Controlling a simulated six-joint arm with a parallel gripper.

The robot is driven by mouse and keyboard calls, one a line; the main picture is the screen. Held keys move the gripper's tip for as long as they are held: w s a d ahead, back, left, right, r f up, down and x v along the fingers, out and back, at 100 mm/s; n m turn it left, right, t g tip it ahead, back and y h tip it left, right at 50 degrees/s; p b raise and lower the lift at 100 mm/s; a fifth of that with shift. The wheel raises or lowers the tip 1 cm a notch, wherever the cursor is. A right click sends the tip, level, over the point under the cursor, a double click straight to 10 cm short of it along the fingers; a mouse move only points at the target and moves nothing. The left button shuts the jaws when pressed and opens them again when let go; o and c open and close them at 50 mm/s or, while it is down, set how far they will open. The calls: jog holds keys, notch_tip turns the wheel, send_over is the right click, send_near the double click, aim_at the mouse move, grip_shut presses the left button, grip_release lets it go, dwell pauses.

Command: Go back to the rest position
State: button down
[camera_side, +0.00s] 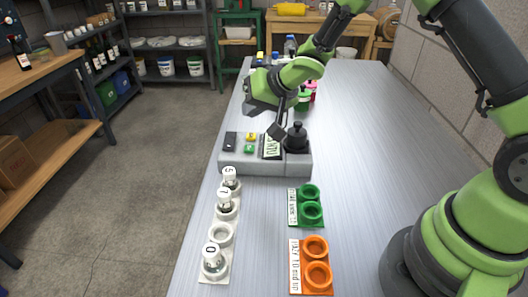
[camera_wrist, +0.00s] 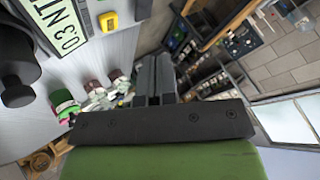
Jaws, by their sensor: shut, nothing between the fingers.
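My gripper (camera_side: 277,131) hangs above the grey meter (camera_side: 235,164), beside its black knobbed cap (camera_side: 296,138). Its fingers are together and empty, and they also show closed in the wrist view (camera_wrist: 154,75). The meter has a label panel ending in "NTU" (camera_wrist: 60,25), partly hidden by the fingers in the side view. A white rack (camera_side: 208,272) in front holds vials with white caps marked 5 (camera_side: 229,174), 1 (camera_side: 224,195) and 0 (camera_side: 212,252); one ring between 1 and 0 is empty.
An empty green two-ring holder (camera_side: 293,208) and an empty orange one (camera_side: 296,270) stand right of the rack. Bottles with pink and green parts (camera_side: 307,98) stand behind the meter. The bench (camera_side: 370,130) is clear to the right. Shelving lies beyond the left edge.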

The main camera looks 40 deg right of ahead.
jog(key=s+d+r+h, duration=0.4)
jog(key=s+r, duration=0.5)
jog(key=r, duration=0.6)
jog(key=s+a+r+y, duration=0.1)
jog(key=s+a, duration=0.1)
jog(key=s, duration=0.8)
jog(key=s+a+r+n+g+y, duration=0.1)
jog(key=s+a+y, duration=0.1)
jog(key=s, duration=0.8)
jog(key=shift+a+r+g, duration=0.2)
jog(key=shift+a+g, duration=0.05)
jog(key=shift+g, duration=0.05)
